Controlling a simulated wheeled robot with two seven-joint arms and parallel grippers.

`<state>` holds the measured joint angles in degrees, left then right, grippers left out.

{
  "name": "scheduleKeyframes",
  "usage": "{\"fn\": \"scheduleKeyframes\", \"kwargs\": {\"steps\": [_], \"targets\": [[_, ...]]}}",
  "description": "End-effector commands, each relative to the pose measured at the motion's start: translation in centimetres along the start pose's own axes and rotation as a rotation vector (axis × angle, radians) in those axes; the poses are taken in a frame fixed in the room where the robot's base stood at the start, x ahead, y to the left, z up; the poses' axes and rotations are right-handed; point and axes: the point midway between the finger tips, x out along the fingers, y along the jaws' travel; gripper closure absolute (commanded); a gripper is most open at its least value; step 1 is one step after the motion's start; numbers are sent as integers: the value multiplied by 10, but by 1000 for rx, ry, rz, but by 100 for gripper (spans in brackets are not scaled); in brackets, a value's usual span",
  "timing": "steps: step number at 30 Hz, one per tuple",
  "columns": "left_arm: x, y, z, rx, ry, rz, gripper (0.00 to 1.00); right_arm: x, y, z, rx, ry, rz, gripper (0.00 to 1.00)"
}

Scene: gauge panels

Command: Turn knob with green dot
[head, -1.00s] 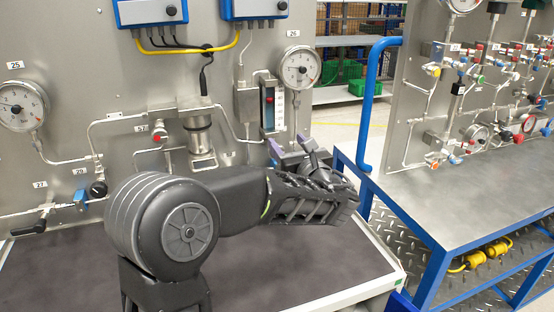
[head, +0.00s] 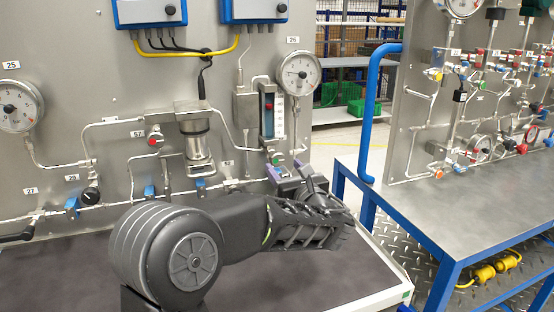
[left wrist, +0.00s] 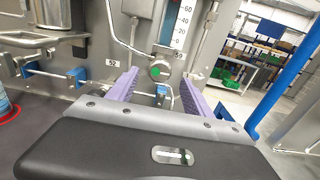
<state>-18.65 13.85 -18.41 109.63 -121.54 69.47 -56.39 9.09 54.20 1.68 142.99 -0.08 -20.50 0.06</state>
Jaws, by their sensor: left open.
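The knob with the green dot (left wrist: 155,72) is a small round metal knob on the panel below the scale of a flow meter. It shows in the left wrist view between my two purple fingers. In the head view the knob (head: 277,158) is small, just above my fingertips. My left gripper (head: 285,169) is open and empty, its fingers toward the panel; it also shows in the left wrist view (left wrist: 160,77). I cannot tell how far the fingertips are from the knob. My right gripper is not in view.
A red-dotted knob (head: 154,140) sits farther left on the panel. Blue valve handles (head: 150,191) line the lower pipe. A round gauge (head: 299,72) is above right. A blue-framed bench (head: 450,225) with a second panel stands at right. The dark table top (head: 310,280) in front is clear.

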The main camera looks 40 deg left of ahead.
Motion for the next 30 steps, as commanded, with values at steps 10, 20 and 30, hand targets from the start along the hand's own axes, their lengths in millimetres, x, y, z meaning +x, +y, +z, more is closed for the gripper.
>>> {"fn": "scheduleKeyframes", "kwargs": {"steps": [10,20,30], "targets": [[52,1,1,3,-1,2,41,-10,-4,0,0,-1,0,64],[64,0,-1,1,0,0,41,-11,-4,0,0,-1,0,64],[64,0,0,1,0,0,61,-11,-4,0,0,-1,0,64]]}}
